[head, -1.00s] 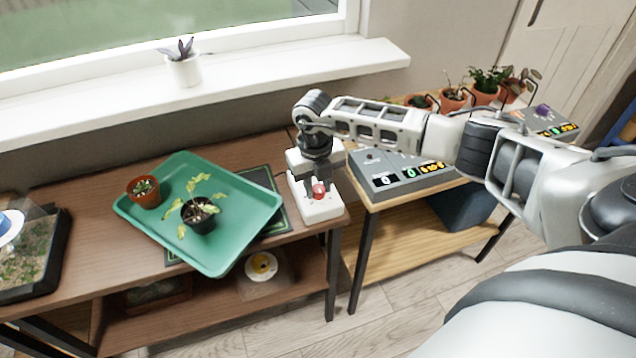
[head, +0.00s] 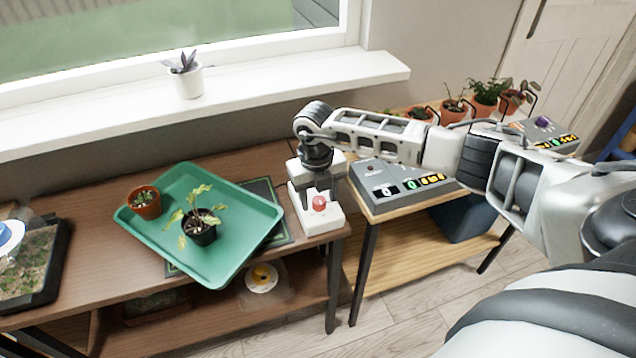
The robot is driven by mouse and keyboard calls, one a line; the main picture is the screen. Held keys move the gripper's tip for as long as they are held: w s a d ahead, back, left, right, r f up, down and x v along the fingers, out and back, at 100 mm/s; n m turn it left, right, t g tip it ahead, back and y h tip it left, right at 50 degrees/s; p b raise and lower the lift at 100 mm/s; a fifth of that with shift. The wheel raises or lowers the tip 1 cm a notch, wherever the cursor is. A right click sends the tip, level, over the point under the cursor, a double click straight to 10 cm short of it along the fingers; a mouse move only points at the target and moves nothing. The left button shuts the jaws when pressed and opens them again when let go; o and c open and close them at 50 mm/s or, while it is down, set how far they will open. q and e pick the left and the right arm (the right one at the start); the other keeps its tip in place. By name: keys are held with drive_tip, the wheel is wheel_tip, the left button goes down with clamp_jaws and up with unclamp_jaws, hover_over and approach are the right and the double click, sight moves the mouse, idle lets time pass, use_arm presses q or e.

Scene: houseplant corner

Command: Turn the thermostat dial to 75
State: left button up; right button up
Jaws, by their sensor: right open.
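A grey control box (head: 413,203) with small lit displays and a small dark knob stands on the light wooden table; its markings are too small to read. A second grey box (head: 563,146) with a purple knob (head: 543,122) sits farther right, partly behind my arm. I cannot tell which knob is the thermostat dial. My right gripper (head: 318,186) is open and points down over a white box (head: 322,222) with a red button (head: 319,203). I cannot tell whether it touches the box. My left gripper is out of view.
A green tray (head: 240,262) with two potted plants lies on the brown table (head: 85,255). Several terracotta pots (head: 453,108) stand behind my right arm, which spans above the grey control box. A white pot (head: 188,82) stands on the windowsill (head: 270,102).

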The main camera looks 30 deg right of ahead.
sight(316, 200)
wheel_tip(316, 200, up, 16)
drive_tip(key=b, duration=0.1)
drive_tip(key=shift+a, duration=0.3)
drive_tip(key=shift+w+f, duration=0.1)
